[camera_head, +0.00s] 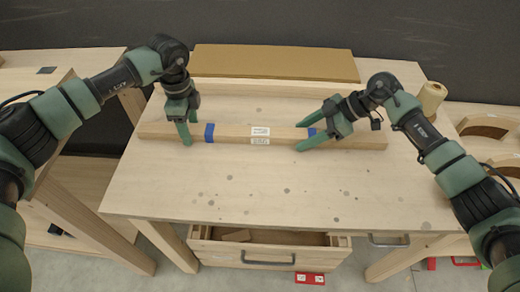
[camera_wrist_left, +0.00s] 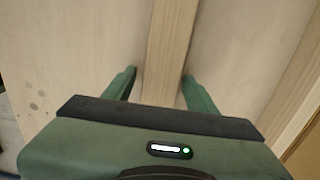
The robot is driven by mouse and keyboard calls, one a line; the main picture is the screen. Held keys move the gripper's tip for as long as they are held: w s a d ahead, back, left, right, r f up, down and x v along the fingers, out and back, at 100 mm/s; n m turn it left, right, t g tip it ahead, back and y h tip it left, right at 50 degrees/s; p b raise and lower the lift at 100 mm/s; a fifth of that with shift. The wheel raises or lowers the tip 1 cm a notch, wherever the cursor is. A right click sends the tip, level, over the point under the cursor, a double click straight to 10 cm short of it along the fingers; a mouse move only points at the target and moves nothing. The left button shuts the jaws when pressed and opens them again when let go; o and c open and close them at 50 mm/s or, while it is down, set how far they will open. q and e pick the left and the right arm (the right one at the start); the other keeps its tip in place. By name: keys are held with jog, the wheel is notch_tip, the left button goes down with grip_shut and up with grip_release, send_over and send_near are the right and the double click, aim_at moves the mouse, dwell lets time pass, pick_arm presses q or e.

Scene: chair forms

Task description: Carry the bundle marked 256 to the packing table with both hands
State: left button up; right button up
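The bundle (camera_head: 230,132) is a long pale wooden bar with two blue bands and white labels at its middle, lying across the table (camera_head: 270,180). The label marking is too small to read surely. My left gripper (camera_head: 186,127) is at the bundle's left part, beside the left blue band, pointing down. In the left wrist view its fingers (camera_wrist_left: 158,76) stand apart on either side of the bundle (camera_wrist_left: 167,45). My right gripper (camera_head: 305,132) is at the right blue band, fingers spread and pointing left across the bundle; whether it touches is unclear.
A brown board (camera_head: 275,62) and a pale strip lie along the table's back. A tape roll (camera_head: 431,96) and curved wooden pieces (camera_head: 488,127) are at the right. A drawer (camera_head: 270,248) stands open under the front edge. The table's front part is clear.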

pick_arm(q)
jog(key=shift+r, duration=0.15)
pick_arm(e)
jog(key=shift+d+r, duration=0.1)
jog(key=shift+r, duration=0.1)
jog(key=v, duration=1.1)
jog(key=shift+d+r, duration=0.2)
pick_arm(q)
notch_tip(320, 180, up, 12)
dwell(0.3)
